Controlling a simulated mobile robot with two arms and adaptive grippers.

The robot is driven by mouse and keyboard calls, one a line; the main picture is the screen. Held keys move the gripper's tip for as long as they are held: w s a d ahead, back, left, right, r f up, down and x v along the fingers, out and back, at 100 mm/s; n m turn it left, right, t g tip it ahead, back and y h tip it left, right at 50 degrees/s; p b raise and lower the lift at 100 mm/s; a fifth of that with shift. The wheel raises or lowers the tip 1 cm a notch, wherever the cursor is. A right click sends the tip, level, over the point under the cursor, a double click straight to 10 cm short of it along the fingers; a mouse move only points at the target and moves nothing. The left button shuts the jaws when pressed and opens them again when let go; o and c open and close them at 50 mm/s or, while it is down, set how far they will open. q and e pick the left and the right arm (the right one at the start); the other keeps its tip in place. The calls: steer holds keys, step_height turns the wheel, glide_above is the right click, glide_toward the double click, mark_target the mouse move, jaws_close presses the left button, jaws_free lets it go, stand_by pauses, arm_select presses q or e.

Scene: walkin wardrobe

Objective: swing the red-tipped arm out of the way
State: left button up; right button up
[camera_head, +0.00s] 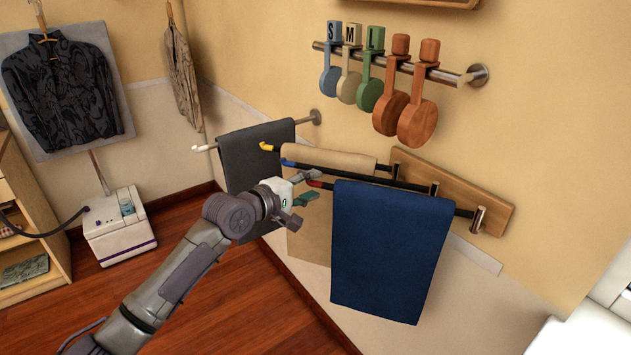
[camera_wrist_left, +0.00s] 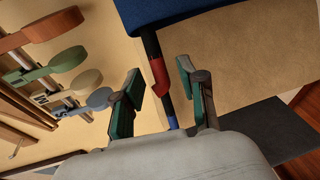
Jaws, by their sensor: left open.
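The red-tipped arm is a dark bar with a red end (camera_head: 314,184), and a navy cloth (camera_head: 385,250) hangs over it. It runs from a bracket (camera_head: 478,220) on the wooden wall board. My left gripper (camera_head: 306,188) is open at the red end. In the left wrist view, the red tip (camera_wrist_left: 158,73) lies between the two open fingers of my left gripper (camera_wrist_left: 160,92), with gaps visible on both sides. I cannot tell whether anything touches. The navy cloth (camera_wrist_left: 180,12) hangs just beyond the tip. My right gripper is not in view.
Behind it are a blue-tipped arm (camera_head: 288,163) and a yellow-tipped arm (camera_head: 266,147), with a beige cloth (camera_head: 325,160). A grey cloth (camera_head: 255,155) hangs farther left. Wooden-disc and coloured hangers (camera_head: 417,122) are on a rail above. Open floor (camera_head: 240,310) lies below.

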arm_select(q)
steer(key=shift+x, duration=1.1)
steer(key=shift+s, duration=0.1)
steer(key=c, duration=0.7)
steer(key=shift+a+f, duration=0.1)
steer(key=shift+f, duration=0.05)
jaws_close()
